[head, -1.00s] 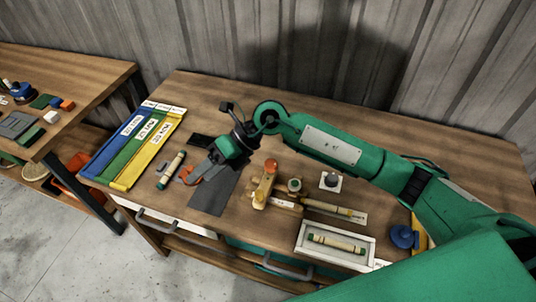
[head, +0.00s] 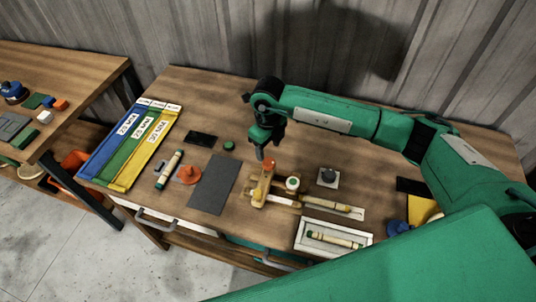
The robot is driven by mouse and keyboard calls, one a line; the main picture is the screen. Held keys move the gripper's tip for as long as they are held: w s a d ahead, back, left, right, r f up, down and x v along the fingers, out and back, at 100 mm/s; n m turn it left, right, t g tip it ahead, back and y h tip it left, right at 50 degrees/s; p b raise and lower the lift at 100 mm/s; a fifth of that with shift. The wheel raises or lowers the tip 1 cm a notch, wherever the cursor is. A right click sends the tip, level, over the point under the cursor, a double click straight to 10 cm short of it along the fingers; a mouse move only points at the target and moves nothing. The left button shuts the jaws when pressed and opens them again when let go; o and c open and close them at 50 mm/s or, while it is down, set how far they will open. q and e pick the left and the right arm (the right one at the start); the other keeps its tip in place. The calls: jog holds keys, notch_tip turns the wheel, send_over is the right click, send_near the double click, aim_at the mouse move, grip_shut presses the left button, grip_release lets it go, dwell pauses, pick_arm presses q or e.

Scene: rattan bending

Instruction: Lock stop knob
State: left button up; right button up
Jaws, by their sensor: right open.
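A wooden bending jig (head: 260,197) stands on the middle of the bench. It has an orange knob (head: 268,162) on top at its far end and a green-and-white round knob (head: 293,184) on its right. The frame does not show which one is the stop knob or whether it is locked. My right gripper (head: 262,152) points down, open, just above and to the left of the orange knob. Whether they touch is unclear. My left gripper is out of view.
An orange round piece (head: 189,174) stands left of a dark mat (head: 213,184). Nearby are a green-ended rattan stick (head: 169,170) and a small green disc (head: 229,146). A white tray (head: 306,250) holds another stick. A grey knob (head: 328,176) stands on the right.

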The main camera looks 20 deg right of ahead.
aim_at(268, 161)
notch_tip(268, 161, down, 6)
jog(key=shift+f+p, duration=0.2)
jog(key=shift+p, duration=0.65)
jog(key=shift+c, duration=0.3)
jog(key=c, duration=0.9)
